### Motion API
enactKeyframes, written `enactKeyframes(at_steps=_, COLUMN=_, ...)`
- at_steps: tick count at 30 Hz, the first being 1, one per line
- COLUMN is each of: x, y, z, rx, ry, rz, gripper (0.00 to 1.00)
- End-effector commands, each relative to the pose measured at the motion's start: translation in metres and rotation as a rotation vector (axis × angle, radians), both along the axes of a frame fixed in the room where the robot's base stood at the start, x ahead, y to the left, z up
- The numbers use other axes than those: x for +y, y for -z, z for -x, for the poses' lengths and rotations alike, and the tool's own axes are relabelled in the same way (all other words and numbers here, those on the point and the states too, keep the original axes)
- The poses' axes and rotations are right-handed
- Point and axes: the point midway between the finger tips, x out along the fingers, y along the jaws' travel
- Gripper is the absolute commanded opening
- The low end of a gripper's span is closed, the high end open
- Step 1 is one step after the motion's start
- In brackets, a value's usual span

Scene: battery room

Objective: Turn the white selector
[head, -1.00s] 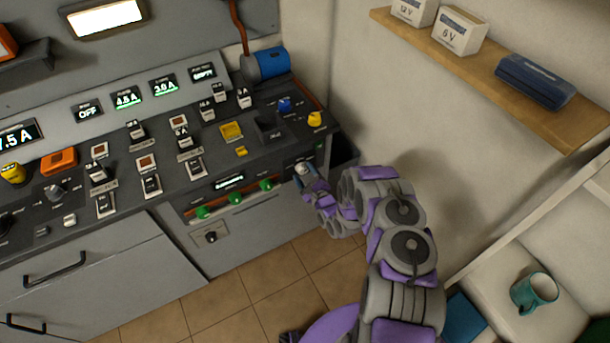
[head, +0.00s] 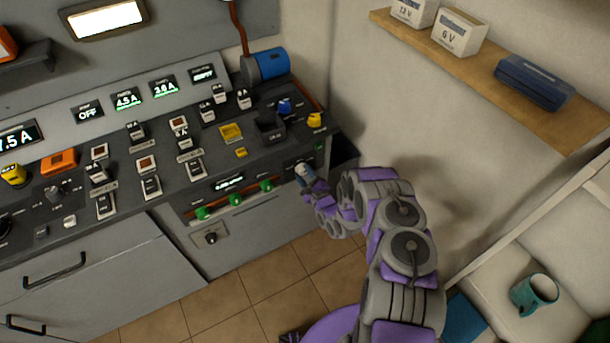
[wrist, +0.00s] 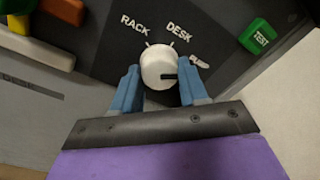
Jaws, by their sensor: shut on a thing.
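The white selector (wrist: 157,66) is a round white knob on the dark panel. Its black mark points right in the wrist view, below a third label (wrist: 199,61) that is partly hidden and hard to read. The labels RACK (wrist: 135,25) and DESK (wrist: 179,31) are above it. My gripper (wrist: 160,80) is shut on the knob, with one blue finger on each side.
A green button (wrist: 260,37) is right of the selector in the wrist view. Green knobs (head: 235,197) line the console front to the left. A yellow knob (head: 315,120) is above. A wall shelf (head: 480,70) and a teal mug (head: 535,294) are to the right.

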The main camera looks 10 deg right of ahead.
Motion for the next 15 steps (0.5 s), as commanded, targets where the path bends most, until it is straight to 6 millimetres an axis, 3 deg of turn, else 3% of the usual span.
enactKeyframes(at_steps=8, x=0.0007, y=-0.0005, z=0.0002, rx=-0.024, ry=-0.001, rz=0.078, gripper=0.13)
enactKeyframes(at_steps=15, x=0.0016, y=-0.0011, z=0.0003, rx=-0.081, ry=-0.003, rz=0.251, gripper=0.13)
